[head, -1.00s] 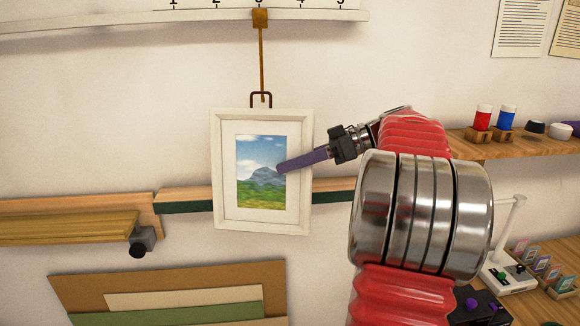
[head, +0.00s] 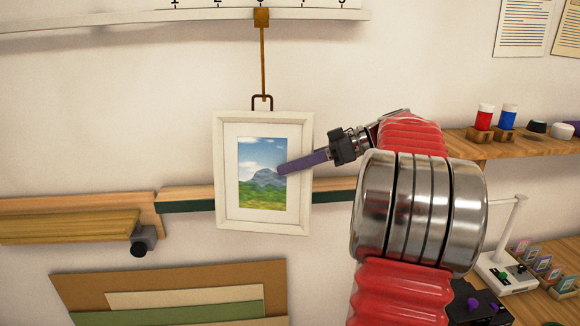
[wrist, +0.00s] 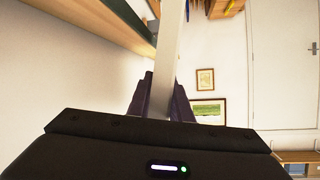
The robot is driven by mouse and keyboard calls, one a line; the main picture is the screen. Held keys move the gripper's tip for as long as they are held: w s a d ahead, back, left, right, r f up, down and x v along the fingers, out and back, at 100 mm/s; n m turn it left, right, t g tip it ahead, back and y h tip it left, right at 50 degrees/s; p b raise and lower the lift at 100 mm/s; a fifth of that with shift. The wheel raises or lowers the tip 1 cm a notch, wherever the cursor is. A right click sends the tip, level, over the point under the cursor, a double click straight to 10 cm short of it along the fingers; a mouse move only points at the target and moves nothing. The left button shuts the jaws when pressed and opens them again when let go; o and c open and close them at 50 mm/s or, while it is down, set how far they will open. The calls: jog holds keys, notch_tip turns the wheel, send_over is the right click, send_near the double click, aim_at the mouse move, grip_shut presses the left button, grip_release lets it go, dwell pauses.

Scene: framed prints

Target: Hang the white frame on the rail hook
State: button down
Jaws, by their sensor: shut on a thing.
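The white frame (head: 221,175) is upright and holds a landscape print of a mountain and meadow. A dark wire loop (head: 271,103) stands up from its top edge. The brass rail hook (head: 262,60) hangs from the white rail, its lower end overlapping the loop; I cannot tell whether the loop is caught on it. My gripper (head: 285,169) comes from the right, shut on the frame, with one purple finger across the print's front. In the wrist view the frame (wrist: 172,55) is seen edge-on between the purple fingers (wrist: 160,98). The far finger is hidden in the head view.
The white rail (head: 120,20) runs along the top of the wall. A wooden ledge (head: 183,199) passes behind the frame, with a shelf (head: 70,222) at left. Flat boards (head: 170,280) lean below. A right-hand shelf (head: 520,145) holds red and blue bottles. Wall beside the hook is bare.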

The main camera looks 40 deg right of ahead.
jog(key=c, duration=1.5)
grip_release()
jog(key=shift+c, duration=0.2)
